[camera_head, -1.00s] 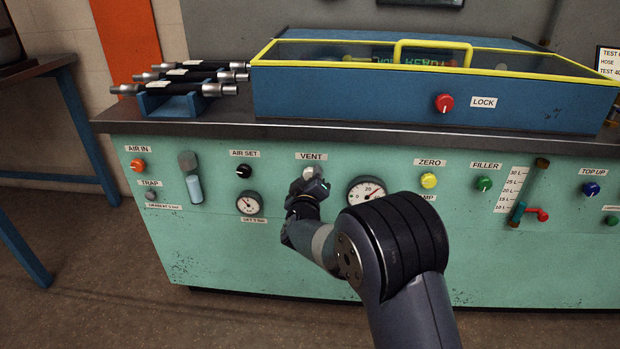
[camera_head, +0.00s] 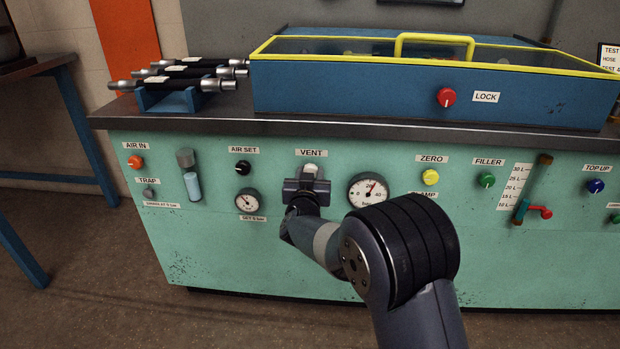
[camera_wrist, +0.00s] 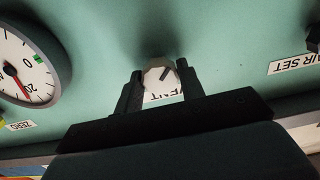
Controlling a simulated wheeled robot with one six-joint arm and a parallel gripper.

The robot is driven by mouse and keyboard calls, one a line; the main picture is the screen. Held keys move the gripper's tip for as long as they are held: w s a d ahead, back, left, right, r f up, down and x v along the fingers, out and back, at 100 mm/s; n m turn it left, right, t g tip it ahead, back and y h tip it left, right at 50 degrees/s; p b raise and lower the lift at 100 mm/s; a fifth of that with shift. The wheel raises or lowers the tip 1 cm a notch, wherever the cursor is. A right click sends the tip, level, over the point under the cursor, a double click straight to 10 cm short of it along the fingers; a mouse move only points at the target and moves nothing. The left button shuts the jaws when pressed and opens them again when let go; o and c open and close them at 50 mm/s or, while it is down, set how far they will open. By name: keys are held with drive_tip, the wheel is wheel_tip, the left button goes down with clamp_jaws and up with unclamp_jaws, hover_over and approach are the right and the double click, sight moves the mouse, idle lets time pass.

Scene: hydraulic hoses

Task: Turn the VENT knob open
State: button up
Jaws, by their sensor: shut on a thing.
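The VENT knob (camera_head: 310,170) is a small pale knob under the VENT label (camera_head: 311,153) on the green panel. My gripper (camera_head: 309,177) is at the knob, with its wide dark body level across just below it. In the wrist view, the knob (camera_wrist: 156,73) sits between the two black fingers of my gripper (camera_wrist: 160,82), which is shut on it. A dark pointer mark shows on the knob's face, slanted in that view. The VENT label (camera_wrist: 163,96) is partly covered by the gripper there.
A pressure gauge (camera_head: 368,191) is close to the right of my gripper. The AIR SET knob (camera_head: 243,168) and a smaller gauge (camera_head: 248,201) are to the left. The dark bench edge (camera_head: 350,132) juts out above. A red LOCK knob (camera_head: 446,97) is on the blue box.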

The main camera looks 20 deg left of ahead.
drive_tip(key=shift+m+b, duration=2.15)
drive_tip(key=shift+m, duration=2.35)
drive_tip(key=o, duration=1)
drive_tip(key=p+v, duration=0.2)
drive_tip(key=v, duration=0.8)
drive_tip(key=shift+s, duration=0.4)
